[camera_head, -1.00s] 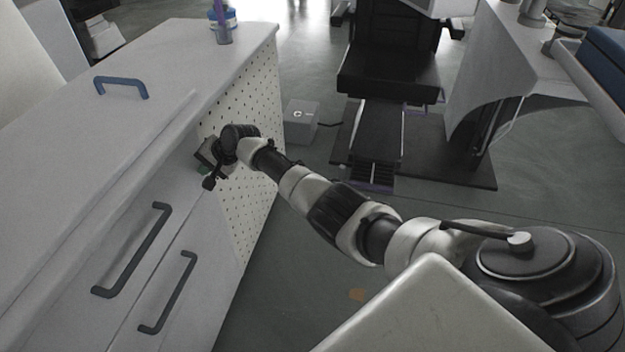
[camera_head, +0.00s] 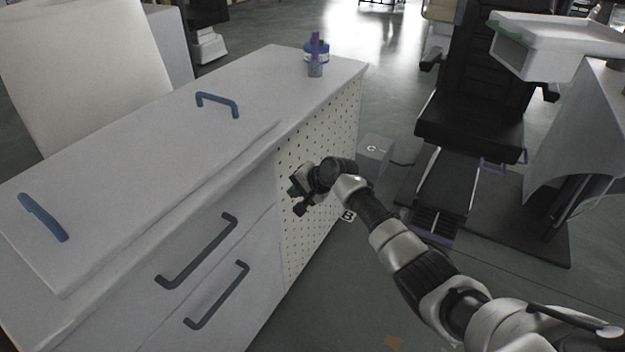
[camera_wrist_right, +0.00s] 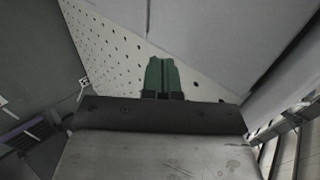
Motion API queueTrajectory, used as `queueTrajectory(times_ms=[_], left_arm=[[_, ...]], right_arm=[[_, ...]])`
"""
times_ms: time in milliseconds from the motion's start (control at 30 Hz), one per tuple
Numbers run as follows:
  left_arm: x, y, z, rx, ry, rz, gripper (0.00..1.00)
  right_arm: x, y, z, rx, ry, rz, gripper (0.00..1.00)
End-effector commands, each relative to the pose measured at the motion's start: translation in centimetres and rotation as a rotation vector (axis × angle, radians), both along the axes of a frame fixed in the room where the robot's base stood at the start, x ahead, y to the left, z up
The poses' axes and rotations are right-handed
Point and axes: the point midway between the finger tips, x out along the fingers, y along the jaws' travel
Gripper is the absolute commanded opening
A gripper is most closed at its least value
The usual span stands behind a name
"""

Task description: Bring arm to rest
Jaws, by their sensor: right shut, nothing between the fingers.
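My right arm comes in from the lower right of the head view. My right gripper (camera_head: 296,192) is at its end, in front of the perforated side panel (camera_head: 330,160) of the white cabinet (camera_head: 130,200). In the right wrist view the two green fingertips (camera_wrist_right: 162,75) are together, with nothing between them. The perforated panel and a plain cabinet face fill the view beyond them. I cannot tell how small the gap to the cabinet is. My left gripper is in no view.
The cabinet front has dark drawer handles (camera_head: 200,252). Its top carries blue handles (camera_head: 218,103) and a small cup (camera_head: 315,65) with a blue container behind. A grey box (camera_head: 373,155) and a black chair (camera_head: 470,120) stand beyond. The floor right of the cabinet is partly clear.

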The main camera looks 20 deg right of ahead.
Motion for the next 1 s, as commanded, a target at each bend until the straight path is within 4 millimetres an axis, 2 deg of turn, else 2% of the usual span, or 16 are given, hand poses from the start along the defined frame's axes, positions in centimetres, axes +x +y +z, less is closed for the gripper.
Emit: queueTrajectory(times_ms=[100,300,567,667,767,867,900,967,1000], left_arm=[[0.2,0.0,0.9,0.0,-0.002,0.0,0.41],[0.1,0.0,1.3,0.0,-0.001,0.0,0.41],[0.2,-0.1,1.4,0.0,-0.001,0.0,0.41],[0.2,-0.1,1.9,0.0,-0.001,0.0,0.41],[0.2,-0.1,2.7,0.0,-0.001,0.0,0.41],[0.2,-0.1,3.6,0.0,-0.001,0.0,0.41],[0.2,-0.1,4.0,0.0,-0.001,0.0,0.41],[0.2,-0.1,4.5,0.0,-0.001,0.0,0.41],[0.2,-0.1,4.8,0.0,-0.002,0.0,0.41]], right_arm=[[-1.4,-1.2,1.7,-0.002,-0.002,-0.002,0.0],[-2.9,-2.3,3.4,-0.002,0.0,0.0,0.0],[-3.5,-2.7,3.5,-0.005,0.005,-0.001,0.0],[-4.2,-2.9,1.1,-0.04,0.019,-0.002,0.0],[-6.2,-3.5,-3.8,-0.12,0.042,0.006,0.0],[-9.8,-4.2,-10.2,-0.237,0.072,0.039,0.0],[-11.6,-4.4,-12.8,-0.288,0.086,0.062,0.0],[-14.6,-4.7,-16.3,-0.361,0.104,0.102,0.0],[-16.8,-4.9,-18.6,-0.41,0.117,0.132,0.0]])
